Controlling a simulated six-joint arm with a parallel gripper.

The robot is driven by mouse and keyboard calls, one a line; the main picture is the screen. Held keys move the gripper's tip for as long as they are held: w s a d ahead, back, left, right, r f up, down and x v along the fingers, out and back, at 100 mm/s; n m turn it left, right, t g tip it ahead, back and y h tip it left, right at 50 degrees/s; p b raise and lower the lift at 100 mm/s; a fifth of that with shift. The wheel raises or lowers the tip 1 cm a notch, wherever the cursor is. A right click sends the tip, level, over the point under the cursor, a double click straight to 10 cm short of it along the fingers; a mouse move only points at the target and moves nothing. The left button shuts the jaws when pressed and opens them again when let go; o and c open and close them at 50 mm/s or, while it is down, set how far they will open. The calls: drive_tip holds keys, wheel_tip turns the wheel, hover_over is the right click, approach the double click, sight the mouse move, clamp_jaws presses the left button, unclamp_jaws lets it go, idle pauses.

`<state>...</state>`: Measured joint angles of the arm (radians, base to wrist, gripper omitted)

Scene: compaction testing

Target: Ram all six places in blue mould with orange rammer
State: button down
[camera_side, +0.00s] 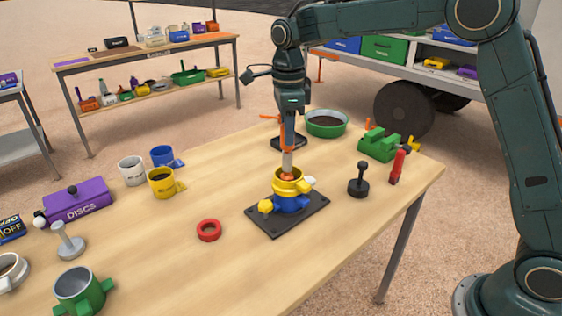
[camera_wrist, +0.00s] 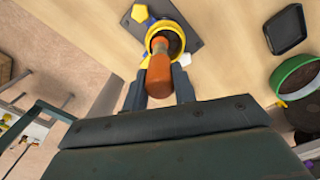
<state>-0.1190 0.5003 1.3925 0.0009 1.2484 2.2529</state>
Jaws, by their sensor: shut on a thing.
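The blue mould (camera_side: 291,204) stands on a dark base plate (camera_side: 262,222), with a yellow collar (camera_side: 292,187) on top; the collar also shows in the wrist view (camera_wrist: 166,27). My gripper (camera_side: 287,132) is shut on the orange rammer (camera_side: 287,160), above the collar. In the wrist view the rammer's orange handle (camera_wrist: 159,75) sits between my two fingers. The rammer hangs roughly upright, its orange foot at the collar's mouth. Dark fill shows inside the collar beside the rammer in the wrist view. Whether the foot touches the fill cannot be told.
A green bowl of soil (camera_side: 326,125) and a black tray (camera_side: 290,141) stand behind the mould. A black tamper (camera_side: 358,180), a red tool (camera_side: 397,166) and a green device (camera_side: 379,146) are right. A red ring (camera_side: 209,230) lies left; yellow (camera_side: 161,184) and blue cups stand farther left.

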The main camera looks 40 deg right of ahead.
drive_tip(key=shift+s+d+r, duration=0.1)
drive_tip(key=shift+d+r, duration=0.05)
drive_tip(key=shift+r, duration=0.55)
drive_tip(key=shift+s+d+r, duration=0.1)
drive_tip(key=shift+d+r, duration=0.1)
drive_tip(key=shift+r, duration=0.5)
drive_tip(key=shift+s+d+r, duration=0.1)
drive_tip(key=shift+d+r, duration=0.05)
drive_tip(key=shift+r, duration=0.55)
drive_tip(key=shift+f, duration=0.1)
drive_tip(key=shift+f, duration=1.95)
drive_tip(key=shift+w+d+r, duration=0.1)
drive_tip(key=shift+d+r, duration=0.05)
drive_tip(key=shift+r, duration=0.55)
drive_tip(key=shift+w+d+r, duration=0.1)
drive_tip(key=shift+d+r, duration=0.1)
drive_tip(key=shift+r, duration=0.45)
drive_tip(key=shift+w+d+r, duration=0.1)
drive_tip(key=shift+d+r, duration=0.05)
drive_tip(key=shift+r, duration=0.55)
drive_tip(key=shift+f, duration=0.15)
